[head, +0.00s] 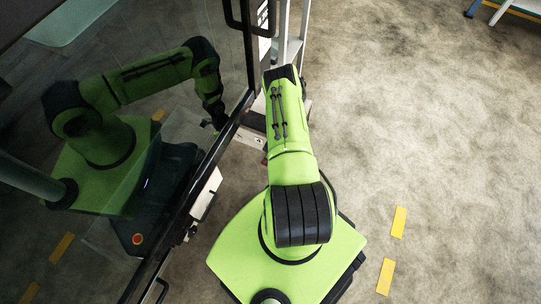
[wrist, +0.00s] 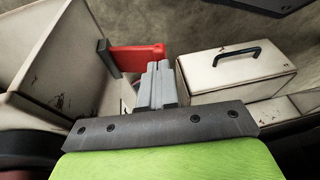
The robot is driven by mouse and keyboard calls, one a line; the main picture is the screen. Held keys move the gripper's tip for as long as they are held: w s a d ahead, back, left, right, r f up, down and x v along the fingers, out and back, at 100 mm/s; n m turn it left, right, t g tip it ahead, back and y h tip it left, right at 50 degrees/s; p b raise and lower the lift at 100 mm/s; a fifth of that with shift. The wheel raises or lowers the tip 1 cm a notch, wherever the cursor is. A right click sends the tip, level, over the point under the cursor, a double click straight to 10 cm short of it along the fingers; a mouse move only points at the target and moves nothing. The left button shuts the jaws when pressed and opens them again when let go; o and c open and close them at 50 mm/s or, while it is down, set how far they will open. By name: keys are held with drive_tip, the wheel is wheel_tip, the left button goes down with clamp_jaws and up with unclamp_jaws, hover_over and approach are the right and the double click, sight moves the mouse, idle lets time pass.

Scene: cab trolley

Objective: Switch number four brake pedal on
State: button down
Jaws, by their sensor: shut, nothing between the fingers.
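In the wrist view, a red flat lever (wrist: 137,58) with a dark edge sticks out from beside a cream panel; it looks like a brake pedal. No number on it can be read. My gripper (wrist: 158,66) is shut and empty, its grey fingers side by side. The fingertips overlap the right end of the red lever in the picture; I cannot tell whether they touch it. In the head view my gripper is hidden beyond my arm, and no pedal can be made out.
A cream box (wrist: 240,72) with a black handle (wrist: 237,54) stands right of my fingers. A cream panel (wrist: 65,65) rises at left. In the head view, a dark glass wall (head: 170,100) reflects my arm. The floor (head: 430,130) at right is clear, with yellow marks (head: 398,222).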

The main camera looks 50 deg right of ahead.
drive_tip(key=shift+s+a+f+h+p, duration=0.2)
drive_tip(key=shift+a+h+p, duration=0.1)
drive_tip(key=shift+h+p, duration=0.15)
drive_tip(key=shift+t+h, duration=0.5)
drive_tip(key=shift+h, duration=0.45)
drive_tip(key=shift+s+a+f, duration=0.1)
drive_tip(key=shift+a+f, duration=0.25)
drive_tip(key=shift+f, duration=0.45)
drive_tip(key=shift+s+a+f, duration=0.1)
drive_tip(key=shift+a+f, duration=0.2)
drive_tip(key=shift+f, duration=0.45)
drive_tip(key=shift+s+a+f, duration=0.1)
drive_tip(key=shift+a+f, duration=0.25)
drive_tip(key=shift+f, duration=0.45)
